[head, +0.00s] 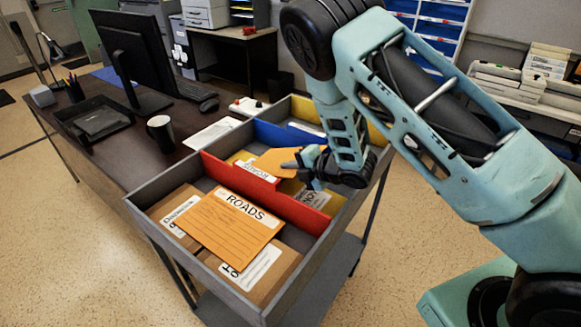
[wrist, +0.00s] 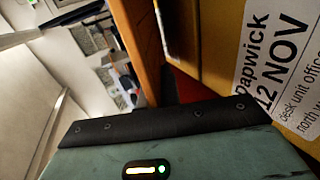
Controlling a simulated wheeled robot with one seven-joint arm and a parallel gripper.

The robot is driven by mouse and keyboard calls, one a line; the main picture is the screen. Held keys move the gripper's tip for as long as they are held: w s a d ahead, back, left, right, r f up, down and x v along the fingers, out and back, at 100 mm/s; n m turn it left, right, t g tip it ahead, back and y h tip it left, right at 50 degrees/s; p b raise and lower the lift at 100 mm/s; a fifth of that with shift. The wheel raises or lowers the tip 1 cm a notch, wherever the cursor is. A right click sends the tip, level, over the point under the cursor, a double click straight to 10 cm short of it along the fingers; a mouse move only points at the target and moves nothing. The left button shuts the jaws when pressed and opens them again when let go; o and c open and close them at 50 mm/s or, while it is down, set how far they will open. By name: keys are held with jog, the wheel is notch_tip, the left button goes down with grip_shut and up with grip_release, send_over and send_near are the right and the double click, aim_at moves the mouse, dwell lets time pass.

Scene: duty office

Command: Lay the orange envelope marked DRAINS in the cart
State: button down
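An orange envelope (head: 278,160) is tilted over the middle section of the grey divided cart (head: 133,207), behind the red divider (head: 222,173). I cannot read any marking on it. My gripper (head: 292,164) is at its right part, with one dark finger across its face; the other finger is hidden. It appears shut on this envelope. In the wrist view the orange envelope (wrist: 146,45) shows nearly edge-on beside the dark edge of my gripper. Another orange envelope, marked ROADS (head: 222,222), lies flat in the front section on brown parcels.
A yellow item (wrist: 212,40) with a white label reading "12 NOV" lies close to my gripper. A blue divider (head: 275,136) stands behind. The dark desk (head: 110,160) beside the cart holds a monitor (head: 128,50), a mug (head: 160,131) and a black tray (head: 97,122).

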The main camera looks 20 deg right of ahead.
dwell(0.4)
jog(key=c, duration=1.5)
grip_release()
jog(key=shift+c, duration=0.2)
jog(key=shift+s, duration=0.1)
jog(key=p+v, duration=0.1)
jog(key=v, duration=1.6)
jog(key=shift+d, duration=0.1)
jog(key=shift+r, duration=0.1)
